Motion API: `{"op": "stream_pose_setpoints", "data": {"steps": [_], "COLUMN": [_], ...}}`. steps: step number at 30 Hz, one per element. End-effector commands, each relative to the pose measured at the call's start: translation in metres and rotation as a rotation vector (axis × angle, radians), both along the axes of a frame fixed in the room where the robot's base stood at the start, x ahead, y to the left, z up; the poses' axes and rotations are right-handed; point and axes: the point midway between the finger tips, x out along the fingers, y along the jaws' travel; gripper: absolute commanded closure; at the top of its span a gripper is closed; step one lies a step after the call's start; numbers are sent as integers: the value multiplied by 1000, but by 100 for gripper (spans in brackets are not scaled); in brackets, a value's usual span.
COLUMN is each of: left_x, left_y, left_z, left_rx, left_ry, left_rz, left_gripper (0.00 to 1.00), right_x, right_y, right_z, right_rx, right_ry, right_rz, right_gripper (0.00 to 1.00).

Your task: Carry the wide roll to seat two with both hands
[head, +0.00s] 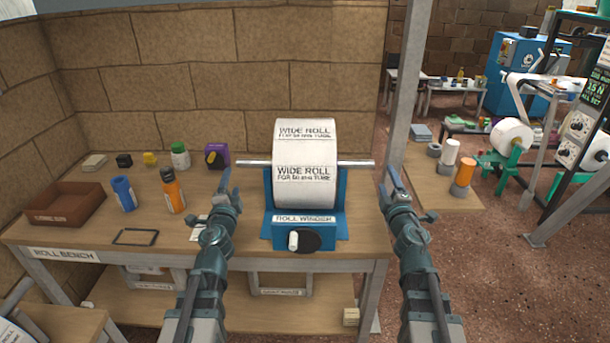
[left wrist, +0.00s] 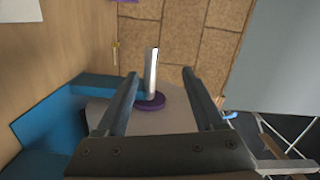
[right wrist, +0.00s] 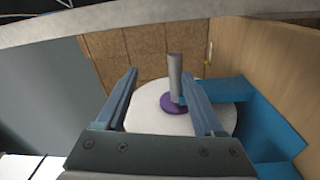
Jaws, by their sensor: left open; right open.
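The white wide roll (head: 305,158) sits upright in the blue roll winder (head: 330,222) on the roll bench. A metal bar (head: 252,163) runs through it and sticks out on both sides. My left gripper (head: 230,186) is open near the bar's left end; in the left wrist view that bar end (left wrist: 151,72) shows between the fingers (left wrist: 160,72). My right gripper (head: 391,177) is open near the right end; in the right wrist view the bar (right wrist: 175,80) shows between the fingers (right wrist: 158,72). Neither is closed on it. I cannot tell which place is seat two.
On the bench (head: 50,232) left of the winder stand a brown box (head: 68,204), a blue can (head: 123,194) and an orange bottle (head: 172,190). A grey post (head: 402,90) rises behind my right gripper. A machine with green stands (head: 494,160) holds another white roll (head: 511,136) at right.

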Motion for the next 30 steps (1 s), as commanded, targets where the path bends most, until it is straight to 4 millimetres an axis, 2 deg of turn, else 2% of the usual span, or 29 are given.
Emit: {"op": "stream_pose_setpoints", "data": {"steps": [1, 7, 20, 25, 30], "left_x": [2, 2, 2, 18, 50], "left_y": [-1, -12, -16, -17, -21], "left_z": [-7, -16, -17, -17, -17], "left_rx": [53, 183, 207, 206, 206], "left_ry": [-8, -9, -6, -7, -7], "left_rz": [-46, -174, -200, -201, -202], "left_gripper": [30, 30, 30, 30, 30], "right_x": [1, -4, -4, 11, 41], "right_y": [1, 13, 17, 20, 28], "right_z": [-9, -22, -24, -24, -24], "right_rx": [-53, -184, -206, -206, -205], "right_ry": [-7, -3, 0, 0, 0], "right_rz": [50, 192, 222, 222, 223], "right_gripper": [30, 30, 30, 30, 30]}}
